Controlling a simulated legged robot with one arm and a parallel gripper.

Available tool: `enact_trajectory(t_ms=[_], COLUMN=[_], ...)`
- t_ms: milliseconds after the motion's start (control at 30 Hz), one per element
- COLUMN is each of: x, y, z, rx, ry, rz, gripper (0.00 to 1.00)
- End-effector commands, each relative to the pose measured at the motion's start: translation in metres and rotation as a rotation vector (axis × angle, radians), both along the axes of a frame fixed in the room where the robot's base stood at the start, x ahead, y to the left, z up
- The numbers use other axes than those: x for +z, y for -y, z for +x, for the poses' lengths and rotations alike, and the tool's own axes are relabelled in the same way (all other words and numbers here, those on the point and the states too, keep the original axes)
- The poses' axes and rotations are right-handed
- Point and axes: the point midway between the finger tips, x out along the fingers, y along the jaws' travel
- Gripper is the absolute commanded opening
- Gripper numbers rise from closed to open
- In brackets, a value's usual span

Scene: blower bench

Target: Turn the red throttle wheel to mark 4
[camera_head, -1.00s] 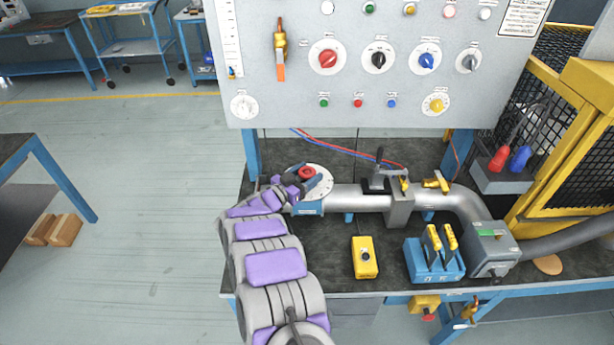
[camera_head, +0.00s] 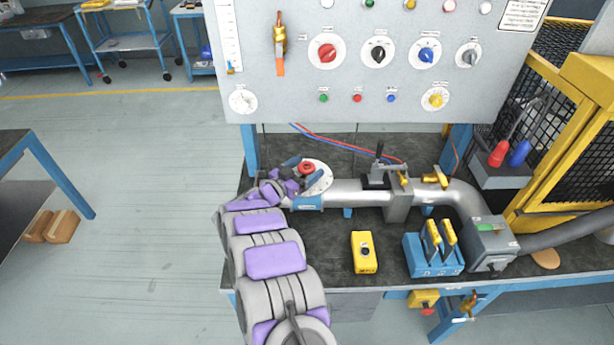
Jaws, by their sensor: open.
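The red throttle wheel (camera_head: 307,168) sits on a round white dial plate (camera_head: 322,181) at the left end of the grey pipe. The marks on the plate are too small to read. My gripper (camera_head: 300,173) is at the wheel, with its blue fingers open, one on the upper left of the wheel and one on its lower right. I cannot tell whether the fingers touch the wheel. My arm hides the left part of the plate.
The grey pipe (camera_head: 357,193) runs right from the dial, with a black-handled valve (camera_head: 378,160) on it. A yellow button box (camera_head: 364,252) and a blue lever box (camera_head: 432,257) stand in front. The grey panel (camera_head: 300,75) rises behind the bench.

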Motion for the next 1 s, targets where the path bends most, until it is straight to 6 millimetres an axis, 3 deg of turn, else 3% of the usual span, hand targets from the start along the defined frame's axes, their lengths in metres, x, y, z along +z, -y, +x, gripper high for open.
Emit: enact_trajectory(t_ms=[233,1000], x=[0.038,0.042], y=[-0.004,0.025], z=[0.001,-0.101], rx=[0.002,0.002], ry=[-0.001,-0.002], rz=[-0.002,-0.004], gripper=[0.84,0.84])
